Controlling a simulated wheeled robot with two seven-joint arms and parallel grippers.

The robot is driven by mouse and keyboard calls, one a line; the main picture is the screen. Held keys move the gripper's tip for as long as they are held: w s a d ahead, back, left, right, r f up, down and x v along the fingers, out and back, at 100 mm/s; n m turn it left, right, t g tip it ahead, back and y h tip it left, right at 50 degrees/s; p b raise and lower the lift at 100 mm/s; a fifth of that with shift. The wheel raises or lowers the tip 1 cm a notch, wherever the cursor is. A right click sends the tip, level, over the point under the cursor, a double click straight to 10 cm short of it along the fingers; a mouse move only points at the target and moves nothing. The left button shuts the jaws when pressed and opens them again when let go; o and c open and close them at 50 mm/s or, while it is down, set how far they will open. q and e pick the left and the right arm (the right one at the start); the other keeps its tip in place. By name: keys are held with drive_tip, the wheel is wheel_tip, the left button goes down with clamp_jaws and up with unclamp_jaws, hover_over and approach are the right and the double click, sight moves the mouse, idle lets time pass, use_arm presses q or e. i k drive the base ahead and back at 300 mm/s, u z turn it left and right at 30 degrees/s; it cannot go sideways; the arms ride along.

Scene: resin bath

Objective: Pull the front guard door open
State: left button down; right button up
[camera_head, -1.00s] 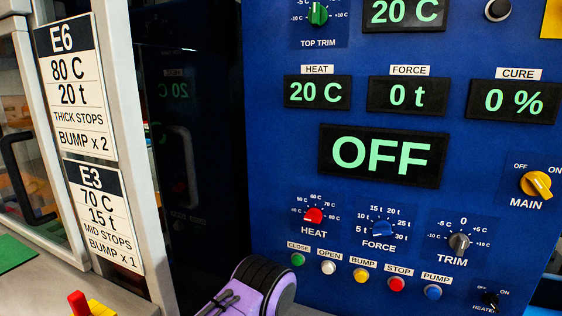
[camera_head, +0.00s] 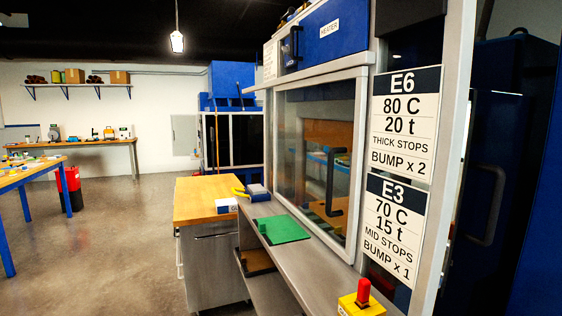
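The front guard door (camera_head: 303,163) is a clear panel in a pale metal frame on the machine, right of the picture's middle. It looks shut. Its black upright bar handle (camera_head: 334,182) stands on the right part of the panel. Behind the clear panel I see blurred brownish shapes. Neither of my grippers shows in this view, so their state is hidden.
A grey ledge (camera_head: 322,262) with a green mat (camera_head: 281,229) runs below the door. A red-topped yellow box (camera_head: 362,301) sits at its near end. A wood-topped cabinet (camera_head: 205,196) stands left of it. Two sign cards (camera_head: 405,125) hang right of the door. Open floor (camera_head: 120,235) lies left.

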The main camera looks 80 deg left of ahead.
sight(360, 73)
drive_tip(key=k, duration=0.1)
drive_tip(key=u, duration=2.35)
